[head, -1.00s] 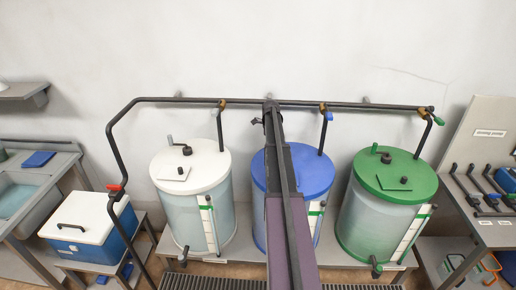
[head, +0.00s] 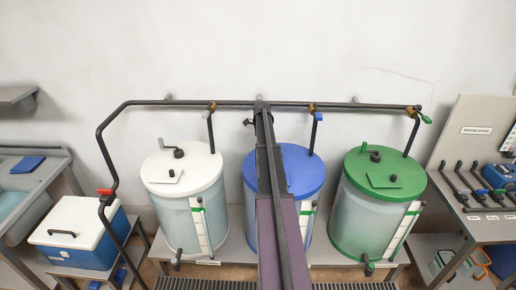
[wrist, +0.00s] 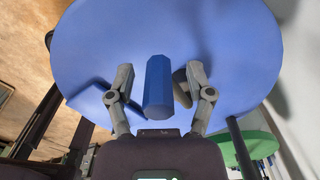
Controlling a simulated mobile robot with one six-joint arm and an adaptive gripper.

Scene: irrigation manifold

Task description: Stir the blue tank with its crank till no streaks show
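The blue tank (head: 293,225) stands in the middle of three tanks in the head view, under a blue lid (head: 305,172). My arm covers the lid's left part and hides the crank there. In the wrist view the blue lid (wrist: 230,40) fills most of the picture. The crank's blue handle (wrist: 158,88) stands up between the two fingers of my gripper (wrist: 164,95). The fingers are open, with a gap on each side of the handle. A dark knob (wrist: 182,88) shows just right of the handle. I cannot make out streaks in the tank.
A white-lidded tank (head: 183,215) stands left and a green-lidded tank (head: 372,215) right. A dark pipe (head: 350,106) runs above all three.

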